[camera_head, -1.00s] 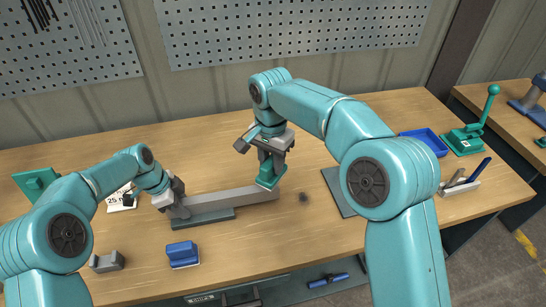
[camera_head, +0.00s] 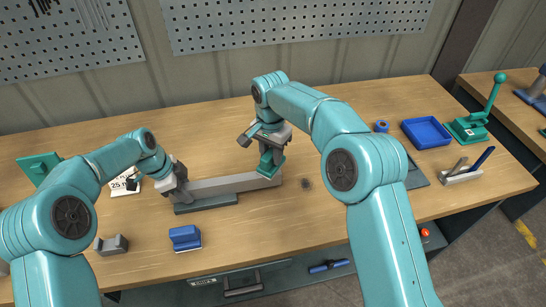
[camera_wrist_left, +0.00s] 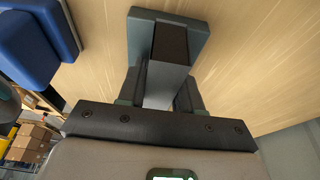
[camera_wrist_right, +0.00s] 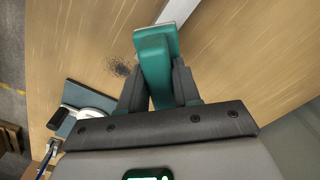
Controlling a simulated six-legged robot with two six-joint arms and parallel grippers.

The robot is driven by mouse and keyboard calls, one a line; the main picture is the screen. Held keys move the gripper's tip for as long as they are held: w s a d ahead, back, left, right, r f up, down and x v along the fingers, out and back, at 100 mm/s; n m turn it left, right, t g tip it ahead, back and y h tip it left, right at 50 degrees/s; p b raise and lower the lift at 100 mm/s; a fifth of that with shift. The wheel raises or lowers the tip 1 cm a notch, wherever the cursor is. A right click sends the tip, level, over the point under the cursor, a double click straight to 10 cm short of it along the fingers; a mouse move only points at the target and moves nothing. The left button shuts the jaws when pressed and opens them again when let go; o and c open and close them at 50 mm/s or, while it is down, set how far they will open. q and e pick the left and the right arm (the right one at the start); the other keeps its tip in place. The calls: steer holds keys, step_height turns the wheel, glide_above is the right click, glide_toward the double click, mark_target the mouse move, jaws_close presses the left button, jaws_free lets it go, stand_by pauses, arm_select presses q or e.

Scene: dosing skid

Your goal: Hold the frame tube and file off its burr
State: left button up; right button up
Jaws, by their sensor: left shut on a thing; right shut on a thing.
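The frame tube (camera_head: 237,184), a long grey square bar, lies along a dark grey rest (camera_head: 207,203) on the bench. My left gripper (camera_head: 178,188) is shut on the tube's left end; the left wrist view shows the tube (camera_wrist_left: 165,85) between the fingers. My right gripper (camera_head: 270,150) is shut on a green block-shaped tool (camera_head: 270,162), probably the file, at the tube's right end. In the right wrist view the green tool (camera_wrist_right: 157,65) overlaps the tube end (camera_wrist_right: 180,10); whether they touch is unclear. I cannot make out the burr.
A dark speckled patch (camera_head: 306,184) lies on the bench right of the tube. A blue block (camera_head: 185,238) and a grey cradle (camera_head: 111,244) stand in front. A blue tray (camera_head: 426,132), a green lever press (camera_head: 478,120) and a tool holder (camera_head: 462,177) stand at the right.

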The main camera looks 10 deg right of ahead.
steer(key=shift+w, duration=0.3)
steer(key=shift+s+f, duration=0.1)
steer(key=shift+s, duration=1.8)
step_height(320, 180, up, 8)
steer(key=r, duration=0.1)
glide_above(274, 171)
steer(key=shift+s+f, duration=0.1)
steer(key=shift+f, duration=0.15)
steer(key=shift+f, duration=0.2)
